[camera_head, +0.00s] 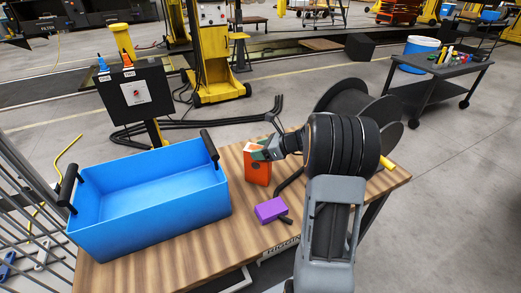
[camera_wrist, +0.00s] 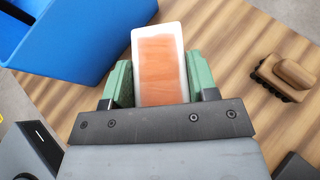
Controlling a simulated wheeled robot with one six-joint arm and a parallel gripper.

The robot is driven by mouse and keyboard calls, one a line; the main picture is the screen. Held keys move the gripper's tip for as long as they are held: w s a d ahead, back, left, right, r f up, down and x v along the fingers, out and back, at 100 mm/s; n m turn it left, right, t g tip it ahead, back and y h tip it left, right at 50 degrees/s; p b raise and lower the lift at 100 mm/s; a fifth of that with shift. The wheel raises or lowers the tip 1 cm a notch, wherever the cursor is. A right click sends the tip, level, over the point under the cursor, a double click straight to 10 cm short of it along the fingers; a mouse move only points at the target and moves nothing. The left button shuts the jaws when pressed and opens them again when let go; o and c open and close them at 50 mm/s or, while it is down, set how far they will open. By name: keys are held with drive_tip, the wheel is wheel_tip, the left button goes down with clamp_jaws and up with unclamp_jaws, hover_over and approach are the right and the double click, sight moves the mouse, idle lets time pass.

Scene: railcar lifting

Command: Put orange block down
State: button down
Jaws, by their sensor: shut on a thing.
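The orange block (camera_head: 257,170) is upright over the wooden table, to the right of the blue bin. My gripper (camera_head: 265,151) holds it from its upper end. In the wrist view the orange block (camera_wrist: 160,68) sits between the green finger pads of my gripper (camera_wrist: 160,85), its face framed by a pale edge. My gripper is shut on it. The block's lower end is close to the tabletop; I cannot tell whether it touches.
The empty-looking blue bin (camera_head: 150,205) with black handles fills the table's left part. A purple block (camera_head: 270,210) lies in front of the orange one. Bare tabletop (camera_head: 235,238) shows near the front edge.

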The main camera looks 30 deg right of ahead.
drive_tip(key=shift+c, duration=2)
unclamp_jaws()
drive_tip(key=shift+r, duration=0.2)
drive_tip(key=v, duration=1.1)
drive_tip(key=s+a+f+n+g+h, duration=0.1)
drive_tip(key=s+a+n+h, duration=0.3)
drive_tip(key=s+a+n, duration=0.4)
drive_tip(key=s+a+f+n+g+h, duration=0.2)
drive_tip(key=s+a+n, duration=0.6)
drive_tip(key=n, duration=1.1)
drive_tip(key=shift+s+a+g+h, duration=0.15)
drive_tip(key=shift+a+g+h, duration=1.05)
drive_tip(key=shift+a, duration=0.35)
